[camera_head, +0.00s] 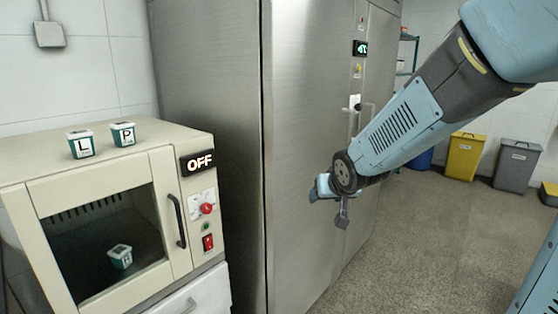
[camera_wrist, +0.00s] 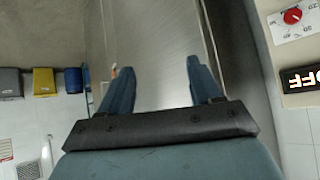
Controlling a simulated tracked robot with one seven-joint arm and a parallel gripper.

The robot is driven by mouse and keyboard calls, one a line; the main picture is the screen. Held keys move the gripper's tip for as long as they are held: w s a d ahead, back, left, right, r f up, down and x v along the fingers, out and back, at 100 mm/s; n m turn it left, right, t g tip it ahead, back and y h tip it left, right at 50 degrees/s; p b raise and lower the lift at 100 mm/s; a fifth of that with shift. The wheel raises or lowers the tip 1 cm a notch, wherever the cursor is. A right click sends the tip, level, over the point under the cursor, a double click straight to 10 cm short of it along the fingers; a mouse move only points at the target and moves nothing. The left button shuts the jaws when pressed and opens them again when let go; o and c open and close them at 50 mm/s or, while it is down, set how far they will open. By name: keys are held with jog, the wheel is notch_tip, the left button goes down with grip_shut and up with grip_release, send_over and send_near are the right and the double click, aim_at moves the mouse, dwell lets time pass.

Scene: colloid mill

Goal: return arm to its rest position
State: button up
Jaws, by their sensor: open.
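My blue arm reaches in from the upper right in the head view. My gripper (camera_head: 330,201) hangs in front of the tall steel cabinet (camera_head: 312,120), to the right of the beige oven (camera_head: 120,190). In the wrist view, the two fingers of my gripper (camera_wrist: 157,85) stand apart with nothing between them. The gripper is open and empty. I cannot tell how far it is from the cabinet's steel front.
Two small boxes marked L (camera_head: 81,145) and P (camera_head: 123,134) stand on the oven. A third box (camera_head: 120,256) sits behind its window. A yellow bin (camera_head: 465,157) and a grey bin (camera_head: 516,165) stand at the back right. The floor (camera_head: 430,235) is clear.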

jog(key=s+d+r+g, duration=0.1)
jog(key=s+d+r, duration=0.1)
jog(key=s, duration=0.5)
jog(key=s+d+r+m+g+h, duration=0.1)
jog(key=s+d+r, duration=0.2)
jog(key=s+d, duration=0.2)
jog(key=s+d+r+g, duration=0.1)
jog(key=s+d+r, duration=0.2)
jog(key=s, duration=0.7)
jog(key=shift+s+d+r+h, duration=0.15)
jog(key=shift+s+d+h, duration=0.2)
jog(key=shift+d, duration=0.2)
jog(key=shift+w, duration=0.1)
jog(key=shift+c, duration=0.5)
